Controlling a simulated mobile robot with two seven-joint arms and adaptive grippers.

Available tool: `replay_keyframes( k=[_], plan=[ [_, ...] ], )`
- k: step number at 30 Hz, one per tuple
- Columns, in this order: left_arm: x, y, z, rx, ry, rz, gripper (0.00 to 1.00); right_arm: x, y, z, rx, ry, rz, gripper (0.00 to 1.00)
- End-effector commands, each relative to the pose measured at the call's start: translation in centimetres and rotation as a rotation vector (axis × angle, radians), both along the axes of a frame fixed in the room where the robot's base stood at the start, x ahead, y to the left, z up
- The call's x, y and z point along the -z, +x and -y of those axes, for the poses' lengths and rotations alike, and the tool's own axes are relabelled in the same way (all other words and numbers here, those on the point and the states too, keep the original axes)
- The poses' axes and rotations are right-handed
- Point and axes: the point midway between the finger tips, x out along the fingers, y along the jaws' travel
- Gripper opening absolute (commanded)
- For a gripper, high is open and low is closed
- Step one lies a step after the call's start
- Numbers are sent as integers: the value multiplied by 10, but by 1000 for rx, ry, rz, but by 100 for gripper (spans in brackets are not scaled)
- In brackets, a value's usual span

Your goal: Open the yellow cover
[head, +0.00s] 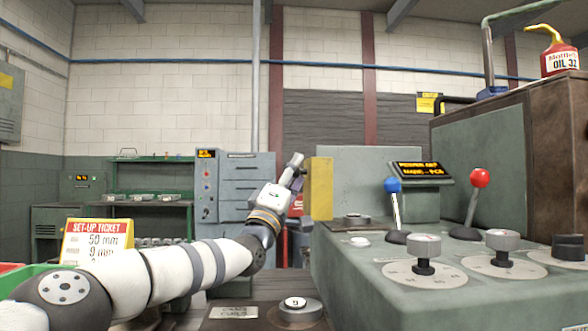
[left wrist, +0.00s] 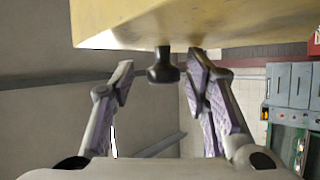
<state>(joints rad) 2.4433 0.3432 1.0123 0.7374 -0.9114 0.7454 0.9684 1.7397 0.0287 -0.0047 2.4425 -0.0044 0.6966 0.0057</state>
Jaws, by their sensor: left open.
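The yellow cover (head: 319,188) shows in the head view as an upright yellow block at the left end of the green machine. In the left wrist view the yellow cover (left wrist: 190,22) fills the top of the picture. A dark handle (left wrist: 163,68) sticks out from its edge. My left gripper (head: 296,163) is just left of the cover in the head view. In the left wrist view my left gripper (left wrist: 160,72) is open, its fingers on either side of the handle, with a gap visible on both sides. My right gripper is not in view.
The green machine (head: 450,285) carries a blue-knobbed lever (head: 392,187), a red-knobbed lever (head: 480,179) and several dials. A set-up ticket (head: 97,242) stands at the left. A round numbered piece (head: 296,304) sits on the front bench. A grey drawer cabinet (head: 247,180) stands behind.

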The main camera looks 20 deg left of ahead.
Motion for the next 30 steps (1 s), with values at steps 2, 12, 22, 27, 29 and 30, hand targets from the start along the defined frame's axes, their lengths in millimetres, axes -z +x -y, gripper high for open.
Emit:
replay_keyframes(
  k=[2,12,22,27,29,30],
  plan=[
    [-17,-1,1,1,-1,7,42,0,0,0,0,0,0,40],
    [-87,0,0,-1,5,4,42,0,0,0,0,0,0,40],
    [-97,-1,1,2,1,0,42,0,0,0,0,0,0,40],
    [-96,-1,4,5,2,-1,31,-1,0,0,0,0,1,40],
    [-99,-1,22,29,12,-6,17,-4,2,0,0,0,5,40],
    [-102,-3,48,61,28,-14,8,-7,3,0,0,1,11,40]
  ],
)
